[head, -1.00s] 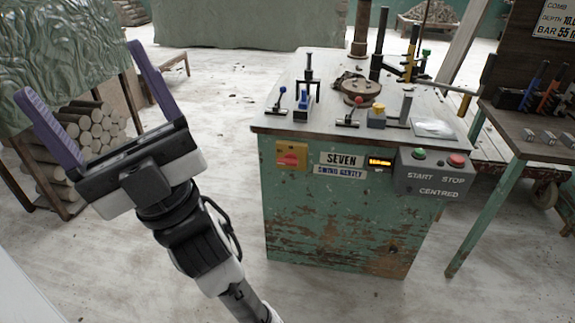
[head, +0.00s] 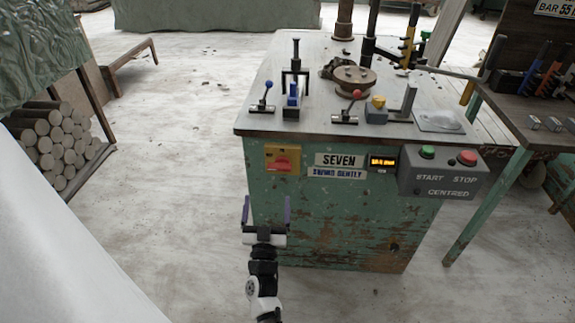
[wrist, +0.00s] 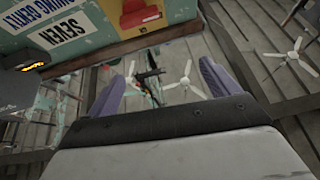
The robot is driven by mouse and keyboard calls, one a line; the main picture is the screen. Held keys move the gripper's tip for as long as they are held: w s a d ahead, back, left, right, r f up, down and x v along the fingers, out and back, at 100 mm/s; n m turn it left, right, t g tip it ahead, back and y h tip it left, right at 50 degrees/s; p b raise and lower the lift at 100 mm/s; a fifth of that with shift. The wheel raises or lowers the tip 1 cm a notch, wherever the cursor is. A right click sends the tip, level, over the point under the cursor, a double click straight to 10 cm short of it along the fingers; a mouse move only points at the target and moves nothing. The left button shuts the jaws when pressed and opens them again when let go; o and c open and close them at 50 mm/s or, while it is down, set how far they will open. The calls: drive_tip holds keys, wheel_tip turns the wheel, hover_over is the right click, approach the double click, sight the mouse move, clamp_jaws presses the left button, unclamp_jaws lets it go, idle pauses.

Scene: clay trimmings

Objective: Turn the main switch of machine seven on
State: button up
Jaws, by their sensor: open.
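The green machine (head: 330,215) carries a white plate (head: 339,160) reading SEVEN on its front. Left of the plate is a yellow box with a red switch (head: 283,162), the likely main switch; its setting is too small to read. The red switch also shows at the top of the wrist view (wrist: 145,16), with the SEVEN plate (wrist: 66,30) to its left. My gripper (head: 266,208) is open and empty, its purple fingers pointing up, below the switch box and in front of the machine. In the wrist view the fingers (wrist: 163,88) stand apart with nothing between them.
A grey box with green START and red STOP buttons (head: 440,175) juts out at right. A side table (head: 525,120) adjoins at right.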

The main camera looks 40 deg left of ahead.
sight(279, 171)
wheel_tip(279, 171, down, 4)
drive_tip(key=w+d+f+h, duration=0.1)
drive_tip(key=x, duration=1.3)
drive_tip(key=shift+w+r+b, duration=0.2)
drive_tip(key=shift+w+b, duration=0.2)
drive_tip(key=shift+w, duration=0.05)
drive_tip(key=c, duration=1)
drive_tip(key=shift+m, duration=0.3)
